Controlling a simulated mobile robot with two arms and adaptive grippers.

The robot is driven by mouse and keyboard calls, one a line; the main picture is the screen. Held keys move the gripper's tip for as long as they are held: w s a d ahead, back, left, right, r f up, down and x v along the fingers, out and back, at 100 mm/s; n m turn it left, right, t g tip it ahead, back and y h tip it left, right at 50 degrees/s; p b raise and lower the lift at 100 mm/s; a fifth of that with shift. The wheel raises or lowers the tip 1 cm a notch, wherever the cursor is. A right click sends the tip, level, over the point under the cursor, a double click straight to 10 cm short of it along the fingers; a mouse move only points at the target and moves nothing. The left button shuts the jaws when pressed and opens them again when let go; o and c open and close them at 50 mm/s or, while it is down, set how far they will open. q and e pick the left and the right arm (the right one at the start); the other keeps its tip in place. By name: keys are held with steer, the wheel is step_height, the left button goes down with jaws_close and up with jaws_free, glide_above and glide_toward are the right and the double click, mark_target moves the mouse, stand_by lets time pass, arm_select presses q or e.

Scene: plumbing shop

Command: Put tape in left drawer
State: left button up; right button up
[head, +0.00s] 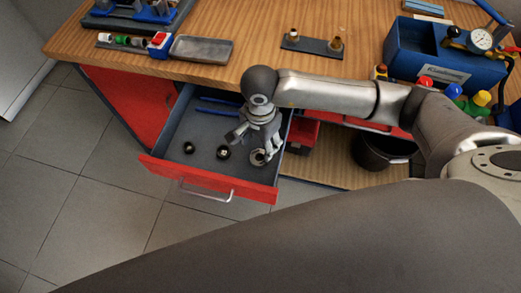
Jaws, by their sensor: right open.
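The left drawer (165,167) with a red front and grey inside is pulled open below the workbench. My left gripper is out of view.
On the wooden bench (240,45) are a grey tray (202,48), a fitting plate (312,46) and a blue toolbox (440,60). A black bucket (383,154) stands on the lower shelf.

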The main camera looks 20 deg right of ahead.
step_height(320, 180, up, 6)
steer(key=shift+f+b, duration=0.2)
steer(key=shift+b, duration=0.15)
stand_by(0.4)
